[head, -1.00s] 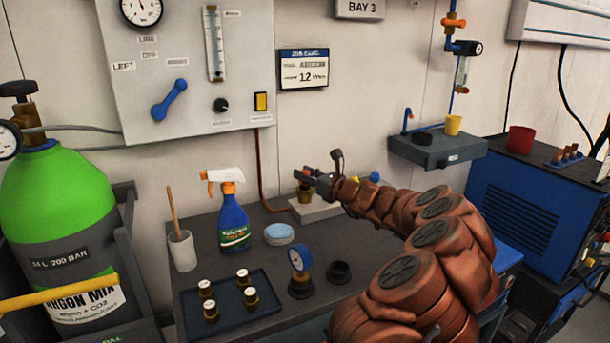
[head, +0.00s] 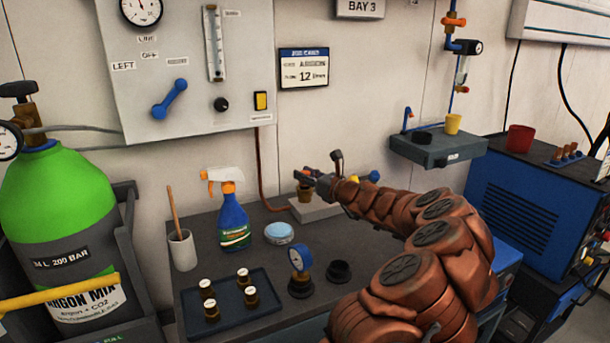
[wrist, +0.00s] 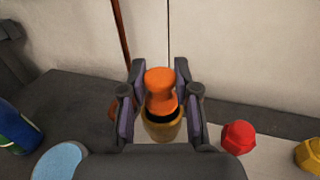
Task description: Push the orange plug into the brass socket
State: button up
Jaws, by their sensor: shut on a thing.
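The orange plug (wrist: 160,88) is between the two fingers of my gripper (wrist: 161,100) in the wrist view, and the gripper is shut on it. The brass socket (wrist: 163,126) shows just below the plug, with a dark opening. The plug's lower end overlaps the socket's mouth in the picture; how deep it sits I cannot tell. In the head view the brass socket (head: 305,194) stands on a pale block (head: 315,211) at the back of the bench, under my gripper (head: 308,174). There the plug is small and mostly hidden by the gripper.
A red knob (wrist: 238,137) and a yellow knob (wrist: 309,156) are right of the socket. The wall is close behind.

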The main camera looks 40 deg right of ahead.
jog(key=shift+f, duration=0.45)
jog(key=o, duration=0.7)
jog(key=s+p, duration=0.2)
jog(key=s, duration=0.9)
dwell(0.6)
dwell(0.6)
jog(key=shift+a, duration=0.1)
